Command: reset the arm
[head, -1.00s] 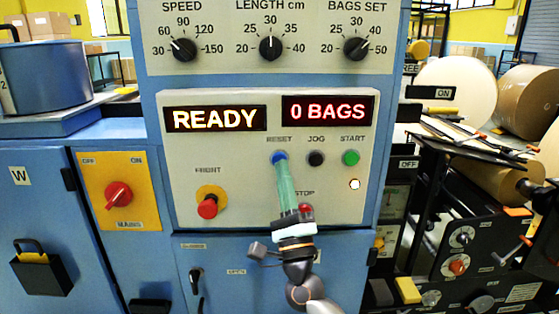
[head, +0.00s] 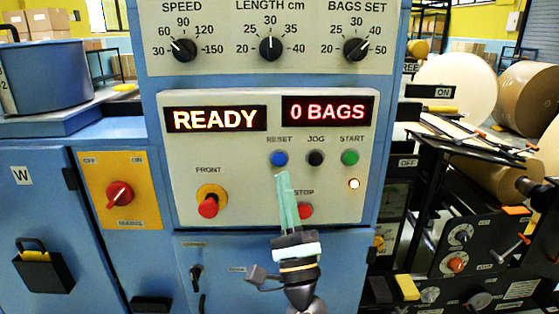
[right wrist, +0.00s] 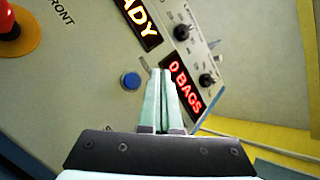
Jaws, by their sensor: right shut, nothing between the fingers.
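My right gripper (head: 283,175) is shut and empty, its pale green fingers pointing up at the control panel (head: 230,190). The displays read READY (head: 216,119) and 0 BAGS (head: 328,111). My left gripper is not in view.
The black JOG button (head: 316,158) and green START button (head: 350,158) sit right of RESET. A red FRONT knob (head: 208,207) and a red MAINS switch (head: 119,195) are to the left. A blue pot (head: 45,75) stands at left; kraft rolls (head: 528,98) are at right.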

